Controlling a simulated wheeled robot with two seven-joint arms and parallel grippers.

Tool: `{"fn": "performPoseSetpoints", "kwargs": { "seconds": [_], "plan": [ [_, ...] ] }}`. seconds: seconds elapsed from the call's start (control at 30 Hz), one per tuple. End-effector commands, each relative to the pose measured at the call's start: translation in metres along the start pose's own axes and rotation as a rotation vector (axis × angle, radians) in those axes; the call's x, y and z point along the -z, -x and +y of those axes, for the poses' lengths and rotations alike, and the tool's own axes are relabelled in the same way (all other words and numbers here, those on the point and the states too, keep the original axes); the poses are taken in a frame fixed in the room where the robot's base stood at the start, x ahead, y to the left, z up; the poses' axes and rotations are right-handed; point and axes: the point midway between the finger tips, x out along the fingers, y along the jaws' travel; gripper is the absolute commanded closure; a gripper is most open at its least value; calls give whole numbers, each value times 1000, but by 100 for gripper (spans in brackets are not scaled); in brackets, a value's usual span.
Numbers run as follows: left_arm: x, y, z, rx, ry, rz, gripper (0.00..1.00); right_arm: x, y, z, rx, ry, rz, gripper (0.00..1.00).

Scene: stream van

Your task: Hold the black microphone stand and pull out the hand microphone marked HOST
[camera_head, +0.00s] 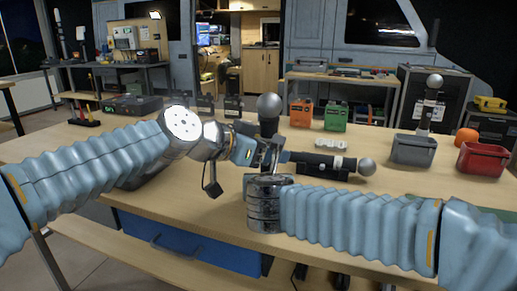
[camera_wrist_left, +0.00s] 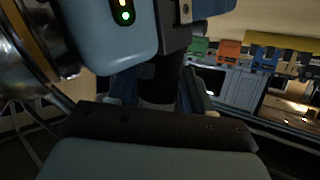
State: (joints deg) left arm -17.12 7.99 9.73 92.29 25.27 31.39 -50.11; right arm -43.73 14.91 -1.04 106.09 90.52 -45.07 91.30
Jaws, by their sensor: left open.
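An upright hand microphone (camera_head: 269,106) with a grey ball head and dark body stands at the middle of the bench. Its label is not readable. The black stand around its lower part is mostly hidden by my grippers. My left gripper (camera_head: 258,153) is open beside the microphone's body; in the left wrist view a dark upright cylinder (camera_wrist_left: 160,82) shows between its fingers. My right wrist comes in from the right in front of the stand; its fingers (camera_head: 268,168) are largely hidden, so their opening is unclear.
A second microphone (camera_head: 322,163) lies on the bench to the right. Orange (camera_head: 301,113) and green (camera_head: 336,117) boxes stand behind. A dark device (camera_head: 135,105) is at back left.

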Motion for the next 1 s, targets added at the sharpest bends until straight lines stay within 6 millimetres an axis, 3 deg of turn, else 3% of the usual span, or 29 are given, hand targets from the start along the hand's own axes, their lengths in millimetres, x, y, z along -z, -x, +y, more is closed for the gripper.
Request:
{"fn": "performPoseSetpoints", "kwargs": {
  "seconds": [0.23, 0.53, 0.57, 0.8, 1.0],
  "plan": [
    [0, 0, 0, 0, 0, 0, 51, 0, 0, 0, 0, 0, 0, 86],
    [0, 0, 0, 0, 0, 0, 97, 0, 0, 0, 0, 0, 0, 86],
    [0, 0, 0, 0, 0, 0, 59, 0, 0, 0, 0, 0, 0, 86],
    [1, 0, 0, 1, -1, 1, 94, 0, 0, 0, 0, 0, 0, 86],
    [3, 1, 0, 0, -1, 2, 94, 0, 0, 0, 0, 0, 0, 86]
  ]
}}
